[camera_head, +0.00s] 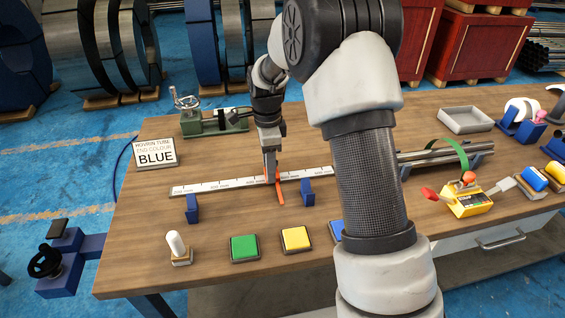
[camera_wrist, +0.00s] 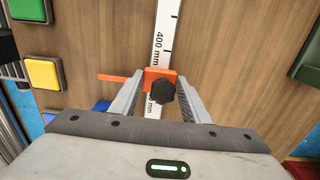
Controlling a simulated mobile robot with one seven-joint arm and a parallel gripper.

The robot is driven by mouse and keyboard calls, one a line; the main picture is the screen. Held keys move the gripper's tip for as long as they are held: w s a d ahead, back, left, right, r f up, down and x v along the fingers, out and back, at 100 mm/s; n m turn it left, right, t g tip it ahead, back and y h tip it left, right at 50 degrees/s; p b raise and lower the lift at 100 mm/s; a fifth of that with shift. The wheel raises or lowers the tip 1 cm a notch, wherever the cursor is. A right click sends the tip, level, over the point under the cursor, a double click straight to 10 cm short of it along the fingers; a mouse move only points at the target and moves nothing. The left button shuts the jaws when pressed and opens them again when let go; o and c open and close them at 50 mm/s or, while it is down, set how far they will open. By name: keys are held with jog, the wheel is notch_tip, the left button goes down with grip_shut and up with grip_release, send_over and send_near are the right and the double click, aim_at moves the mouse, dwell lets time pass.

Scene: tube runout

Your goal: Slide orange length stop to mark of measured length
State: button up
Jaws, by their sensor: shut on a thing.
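The orange length stop (camera_head: 280,192) sits on the white ruler (camera_head: 215,184), with its thin orange arm reaching toward the table's front. In the wrist view the stop (camera_wrist: 150,74) lies across the ruler (camera_wrist: 166,30) beside the "400 mm" label, and a black knob (camera_wrist: 161,92) is on it. My gripper (camera_head: 270,178) points down at the stop. In the wrist view my gripper (camera_wrist: 161,95) has one finger on each side of the stop and knob, shut on the stop. The stop and knob hide part of the ruler's marks.
Blue blocks (camera_head: 192,208) and (camera_head: 307,191) stand in front of the ruler. Green (camera_head: 244,248) and yellow (camera_head: 296,239) pads lie nearer the front. A green vice (camera_head: 210,120) is behind. A sign (camera_head: 155,153) reads BLUE. A yellow device (camera_head: 470,203) lies right of my arm.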

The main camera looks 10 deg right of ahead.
jog(key=a, duration=0.6)
jog(key=shift+p, duration=0.3)
jog(key=o, duration=1.5)
notch_tip(320, 180, up, 18)
jog(key=p, duration=0.3)
jog(key=shift+f, duration=0.25)
